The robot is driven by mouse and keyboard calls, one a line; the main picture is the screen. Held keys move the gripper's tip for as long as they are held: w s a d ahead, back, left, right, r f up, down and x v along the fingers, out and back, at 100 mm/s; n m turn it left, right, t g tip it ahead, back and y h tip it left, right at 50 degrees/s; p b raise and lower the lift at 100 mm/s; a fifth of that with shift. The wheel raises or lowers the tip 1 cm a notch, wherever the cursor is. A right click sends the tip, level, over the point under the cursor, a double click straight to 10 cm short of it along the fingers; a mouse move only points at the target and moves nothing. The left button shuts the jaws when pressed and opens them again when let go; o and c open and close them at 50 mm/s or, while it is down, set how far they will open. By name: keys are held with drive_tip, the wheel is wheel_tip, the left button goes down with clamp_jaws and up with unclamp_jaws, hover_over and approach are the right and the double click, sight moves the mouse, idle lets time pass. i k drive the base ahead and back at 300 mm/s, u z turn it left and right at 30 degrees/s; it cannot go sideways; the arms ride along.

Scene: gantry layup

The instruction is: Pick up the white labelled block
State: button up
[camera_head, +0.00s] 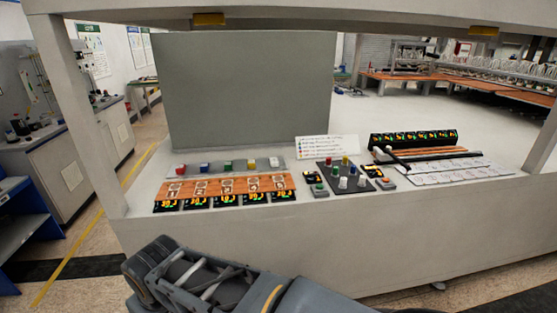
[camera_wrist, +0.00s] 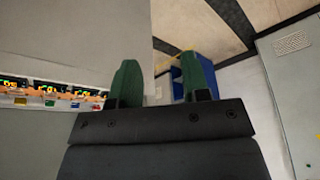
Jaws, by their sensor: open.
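The white block (camera_head: 274,161) stands at the right end of a row of small coloured blocks on a grey strip on the bench. Its label is too small to read. In the wrist view I cannot make out the white block; only other blocks of the row show at the left edge. My gripper (camera_wrist: 162,86) is open, with two green fingers apart and nothing between them. It is away from the row, toward the bench's side edge. In the head view my arm crosses the bottom and the fingers are not visible.
The row also holds red (camera_head: 180,169), blue (camera_head: 204,167), green (camera_head: 228,165) and yellow (camera_head: 252,163) blocks. An orange board (camera_head: 226,188) with lit displays lies in front. A grey panel (camera_head: 245,90) stands behind. A button panel (camera_head: 345,180) is to the right. Gantry posts frame the bench.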

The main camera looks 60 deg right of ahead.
sight(274, 161)
drive_tip(key=z, duration=0.65)
drive_tip(key=i, duration=0.9)
drive_tip(key=z, duration=0.75)
